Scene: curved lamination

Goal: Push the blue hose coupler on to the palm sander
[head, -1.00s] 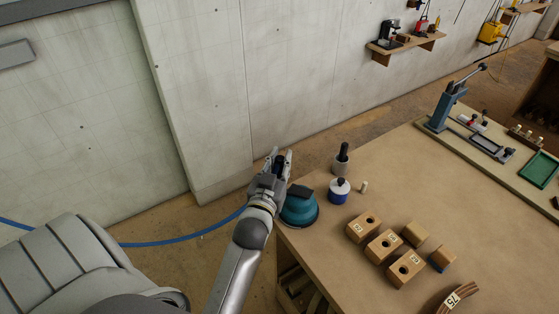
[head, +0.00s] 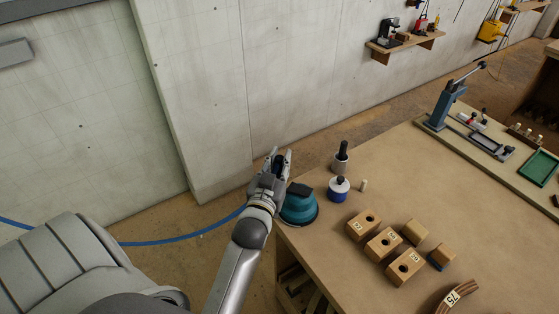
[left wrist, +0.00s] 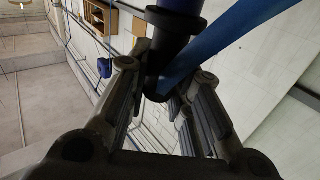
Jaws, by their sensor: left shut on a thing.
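The teal palm sander (head: 299,208) with a dark top stands at the table's near left corner. My left gripper (head: 278,157) is just behind and left of it in the head view, shut on the dark blue hose coupler. Only a little of the coupler shows between the fingers there. In the left wrist view the coupler (left wrist: 168,45) is a dark upright cylinder between my fingers (left wrist: 160,105), with the blue hose (left wrist: 235,38) beside it. The sander does not show clearly there, and I cannot tell whether coupler and sander touch. My right gripper is not in view.
The blue hose (head: 180,241) trails left over the floor. A blue and white bottle (head: 338,190), a grey pot with a black-handled tool (head: 341,162) and a wooden peg (head: 363,186) stand right of the sander. Numbered wooden blocks (head: 384,244) lie nearer. The table's middle is clear.

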